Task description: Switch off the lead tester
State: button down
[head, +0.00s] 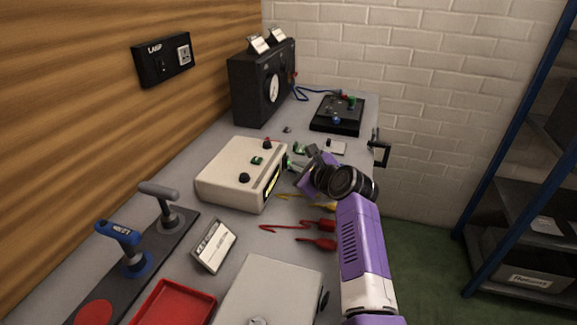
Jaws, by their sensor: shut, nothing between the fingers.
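A cream box (228,183) stands on the bench left of my gripper. It has dark knobs and a small green part on top, and a dark front panel with a yellow strip. I cannot read a label that names it the lead tester. A black box (262,88) with a round dial stands at the back; its name is also unreadable. My gripper (312,162) is shut and empty over the bench, just right of the cream box. My purple arm and dark wrist hide part of the bench; contact cannot be told.
Red-handled leads (320,225) and small green pieces lie near the gripper. A black panel (338,113) with coloured knobs sits at the back right.

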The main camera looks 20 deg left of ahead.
dwell(0.4)
jog(key=shift+d+r+p, duration=0.1)
jog(key=shift+d+p, duration=0.5)
jog(key=shift+d, duration=0.1)
jog(key=shift+d, duration=0.1)
jog(key=shift+d+r+p, duration=0.2)
jog(key=shift+d+p, duration=0.25)
jog(key=shift+d, duration=0.2)
jog(key=shift+d+r+p, duration=0.15)
jog(key=shift+d+p, duration=0.25)
jog(key=shift+d, duration=0.2)
jog(key=shift+s+d+p, duration=0.1)
jog(key=shift+d+p, duration=0.4)
jog(key=shift+d, duration=0.6)
jog(key=shift+r, duration=0.15)
